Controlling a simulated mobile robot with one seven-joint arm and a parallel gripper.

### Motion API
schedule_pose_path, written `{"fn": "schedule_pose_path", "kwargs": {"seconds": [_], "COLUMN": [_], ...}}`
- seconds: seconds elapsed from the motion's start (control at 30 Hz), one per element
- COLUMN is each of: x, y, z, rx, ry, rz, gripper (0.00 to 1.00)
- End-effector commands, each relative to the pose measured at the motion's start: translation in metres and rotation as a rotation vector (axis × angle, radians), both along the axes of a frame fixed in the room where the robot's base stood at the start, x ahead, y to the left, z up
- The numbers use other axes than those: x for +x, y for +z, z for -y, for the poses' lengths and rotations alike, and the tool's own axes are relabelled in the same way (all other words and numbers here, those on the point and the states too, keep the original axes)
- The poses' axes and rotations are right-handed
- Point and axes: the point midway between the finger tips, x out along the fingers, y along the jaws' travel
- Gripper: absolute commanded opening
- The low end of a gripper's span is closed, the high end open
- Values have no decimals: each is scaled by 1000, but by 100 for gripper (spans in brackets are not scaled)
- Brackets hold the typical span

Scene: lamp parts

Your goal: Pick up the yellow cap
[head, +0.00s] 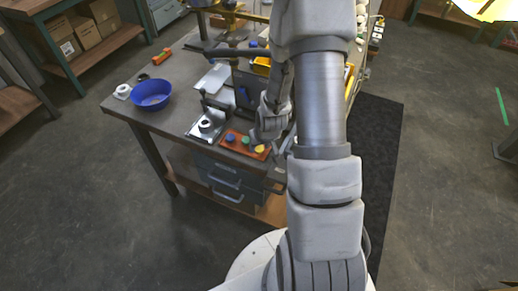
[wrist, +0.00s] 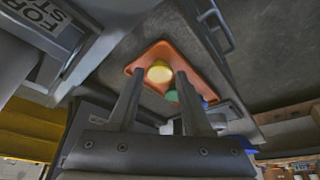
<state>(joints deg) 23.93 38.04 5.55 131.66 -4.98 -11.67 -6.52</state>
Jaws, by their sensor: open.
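The yellow cap (head: 259,148) sits at the right end of a small orange tray (head: 237,148) on the workbench. In the wrist view the yellow cap (wrist: 158,71) shows between the two fingertips of my gripper (wrist: 160,72). The fingers are apart and nothing is held. I cannot tell how far the tips are above the cap. A green cap (head: 245,140) and a blue cap (head: 230,137) sit on the same tray; in the wrist view they are partly hidden behind the right finger.
The tray lies near the front edge of the workbench (head: 150,115). A metal fixture with a white round part (head: 206,126) stands just left of it. A blue bowl (head: 152,94) is farther left. Drawers (head: 228,180) hang below the bench.

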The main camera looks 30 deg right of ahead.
Motion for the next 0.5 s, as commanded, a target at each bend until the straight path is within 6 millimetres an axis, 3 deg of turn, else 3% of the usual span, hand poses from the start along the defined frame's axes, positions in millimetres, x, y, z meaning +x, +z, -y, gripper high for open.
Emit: {"fn": "schedule_pose_path", "kwargs": {"seconds": [0.37, 0.5], "x": [3, 3], "y": [-8, -8], "z": [0, 0], "rx": [0, 0], "ry": [0, 0], "rz": [0, 0], "gripper": [50, 26]}}
